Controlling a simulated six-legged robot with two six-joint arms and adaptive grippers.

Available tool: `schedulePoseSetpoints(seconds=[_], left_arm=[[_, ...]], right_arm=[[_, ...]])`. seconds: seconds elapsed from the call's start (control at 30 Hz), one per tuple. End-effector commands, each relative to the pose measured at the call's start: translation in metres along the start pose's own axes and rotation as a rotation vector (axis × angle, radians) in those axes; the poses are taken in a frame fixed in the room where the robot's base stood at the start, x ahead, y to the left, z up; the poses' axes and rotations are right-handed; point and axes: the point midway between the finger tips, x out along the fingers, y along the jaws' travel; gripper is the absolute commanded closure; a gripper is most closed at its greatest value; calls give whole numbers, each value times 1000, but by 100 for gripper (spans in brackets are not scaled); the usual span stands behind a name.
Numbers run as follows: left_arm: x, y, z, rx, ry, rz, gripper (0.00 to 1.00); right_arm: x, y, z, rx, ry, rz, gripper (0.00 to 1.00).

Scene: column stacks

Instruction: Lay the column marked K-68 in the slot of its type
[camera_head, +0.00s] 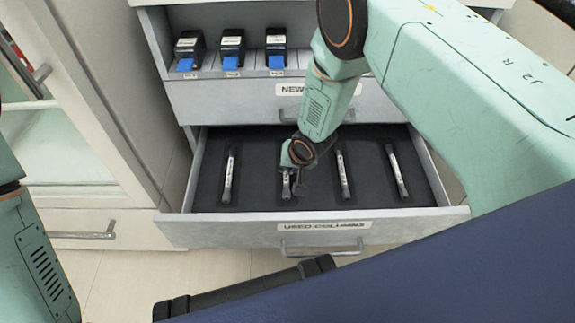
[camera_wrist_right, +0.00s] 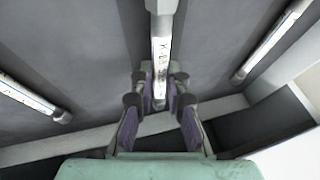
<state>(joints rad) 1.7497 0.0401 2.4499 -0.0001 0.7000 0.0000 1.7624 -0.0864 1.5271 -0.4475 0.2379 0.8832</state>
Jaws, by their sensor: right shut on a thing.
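In the head view the open lower drawer (camera_head: 240,237), labelled USED COLUMNS, has a dark lining with several pale columns lying lengthwise in slots. My right gripper (camera_head: 293,181) is over the second column from the left (camera_head: 285,188) and partly hides it. In the right wrist view my right gripper (camera_wrist_right: 159,80) is shut on this column (camera_wrist_right: 161,45), with a pad on each side. Its mark starts with K; the rest is too small to read surely. I cannot tell whether it is raised from its slot. My left gripper is not in view.
Other columns lie at the drawer's left (camera_head: 229,175) and to the right of my gripper (camera_head: 344,174) (camera_head: 397,171). A cabinet stands close on the left.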

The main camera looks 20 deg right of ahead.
Motion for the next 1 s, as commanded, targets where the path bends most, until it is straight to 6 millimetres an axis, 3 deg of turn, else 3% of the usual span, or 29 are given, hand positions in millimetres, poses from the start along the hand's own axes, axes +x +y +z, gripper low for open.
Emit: schedulePoseSetpoints(seconds=[1.0], left_arm=[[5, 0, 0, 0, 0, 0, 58]], right_arm=[[8, 2, 2, -1, 2, -1, 100]])
